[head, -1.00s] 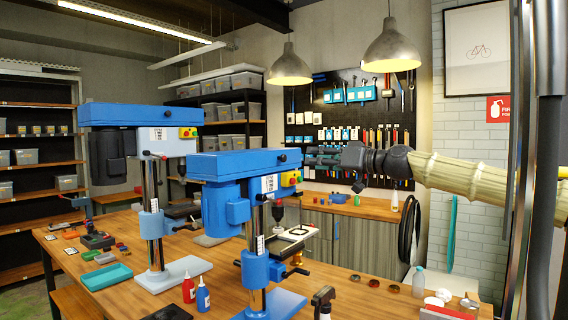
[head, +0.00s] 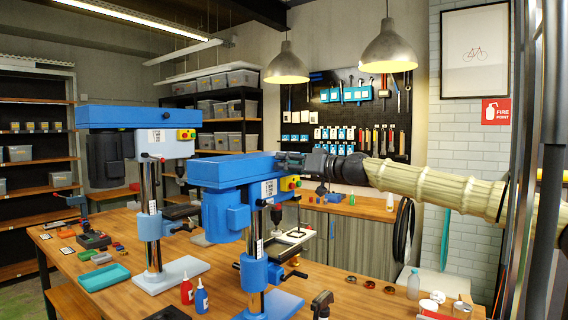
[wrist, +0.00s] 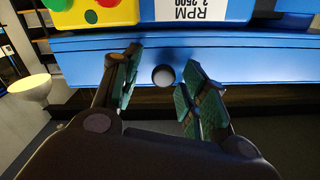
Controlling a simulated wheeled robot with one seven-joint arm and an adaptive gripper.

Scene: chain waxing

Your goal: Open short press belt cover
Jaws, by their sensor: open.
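The short press (head: 250,215) stands at the front of the bench, with a closed blue belt cover (head: 228,168) on top. In the wrist view, the cover (wrist: 230,58) spans the upper part, and its round grey knob (wrist: 163,76) sticks out toward me. My gripper (wrist: 160,88) is open, with one green-padded finger on each side of the knob. The knob appears between the fingertips, and I cannot tell whether either finger touches it. In the head view, my gripper (head: 284,160) is at the right end of the cover and hides the knob.
A taller blue drill press (head: 150,185) stands behind to the left. Red (head: 187,291) and blue (head: 201,295) bottles stand left of the short press. A clear bottle (head: 413,284) and small tins are at right. A lamp (head: 287,66) hangs above my gripper.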

